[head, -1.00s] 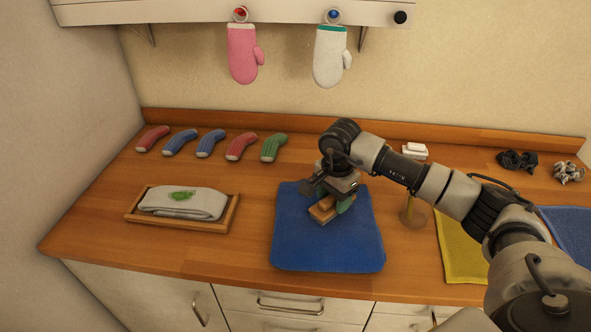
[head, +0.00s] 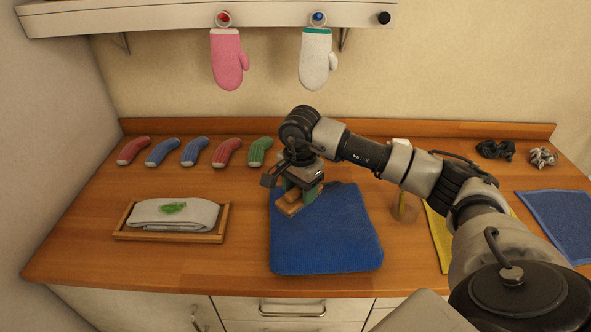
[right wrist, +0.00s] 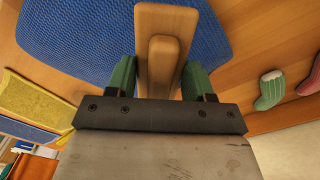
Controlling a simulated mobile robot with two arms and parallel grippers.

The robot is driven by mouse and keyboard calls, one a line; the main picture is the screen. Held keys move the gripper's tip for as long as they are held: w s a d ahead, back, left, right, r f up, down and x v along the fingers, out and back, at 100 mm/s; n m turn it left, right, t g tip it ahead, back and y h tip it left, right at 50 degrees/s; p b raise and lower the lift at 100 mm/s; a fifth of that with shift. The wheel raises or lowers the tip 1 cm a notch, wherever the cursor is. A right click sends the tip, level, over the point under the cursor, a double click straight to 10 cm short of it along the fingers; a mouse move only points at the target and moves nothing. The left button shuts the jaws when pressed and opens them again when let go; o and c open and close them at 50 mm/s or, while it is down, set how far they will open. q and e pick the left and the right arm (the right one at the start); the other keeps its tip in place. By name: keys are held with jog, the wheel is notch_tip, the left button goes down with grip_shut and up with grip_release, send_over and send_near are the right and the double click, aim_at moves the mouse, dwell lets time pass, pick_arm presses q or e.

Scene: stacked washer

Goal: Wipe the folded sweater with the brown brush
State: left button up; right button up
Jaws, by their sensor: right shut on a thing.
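The folded sweater (head: 150,214) is light grey with a green patch on top, and lies in a shallow wooden tray (head: 222,222) on the left of the counter. My right gripper (head: 298,195) is over the far left part of a blue cloth, to the right of the tray. It is shut on the brown brush (head: 290,207). In the right wrist view the brush (right wrist: 165,25) shows as a wooden block with a raised handle between the green fingers (right wrist: 159,78). The brush's underside is hidden. My left gripper is not in view.
The blue cloth (head: 325,245) lies on the counter's middle. Several socks (head: 194,151) lie along the back left. A yellow cloth (head: 438,240), a second blue cloth (head: 560,222) and dark crumpled items (head: 495,149) are at right. Bare counter separates tray and blue cloth.

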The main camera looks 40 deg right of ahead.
jog(key=shift+s+d+r+p, duration=0.1)
jog(key=shift+r+p, duration=0.1)
jog(key=shift+r, duration=0.35)
jog(key=shift+s+d+r+p, duration=0.1)
jog(key=shift+r+p, duration=0.1)
jog(key=shift+r, duration=0.3)
jog(key=shift+w+a+r+p, duration=0.1)
jog(key=shift+r+p, duration=0.25)
jog(key=shift+r, duration=0.2)
jog(key=shift+w+a+r+p, duration=0.1)
jog(key=shift+r+p, duration=0.2)
jog(key=shift+r, duration=0.2)
jog(key=shift+s+d+r, duration=0.1)
jog(key=shift+r, duration=0.45)
